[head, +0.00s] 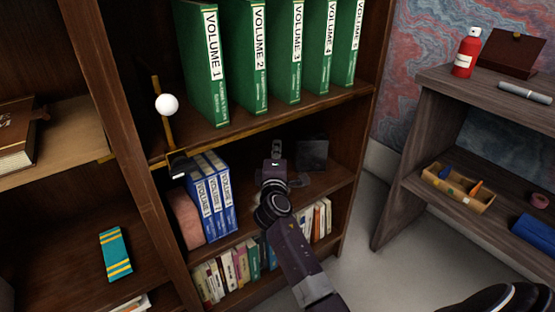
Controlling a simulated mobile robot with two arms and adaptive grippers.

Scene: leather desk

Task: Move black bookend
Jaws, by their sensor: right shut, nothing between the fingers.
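A dark, square upright plate, which looks like the black bookend (313,153), stands on the middle shelf toward its right side. My right gripper (276,147) reaches into this shelf from below. It is shut and empty, just left of the plate in the picture, with a visible gap between them. Three blue volumes (211,198) stand at the left of the same shelf, apart from the plate. My right forearm and wrist hide part of the shelf's front edge. My left gripper is not in view.
Green volumes (247,60) stand on the shelf above. Small books (222,275) fill the shelf below. A white ball (167,105) and a small black object (180,166) are near the left upright. A side desk (408,165) stands at right. Shelf space between blue volumes and plate looks free.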

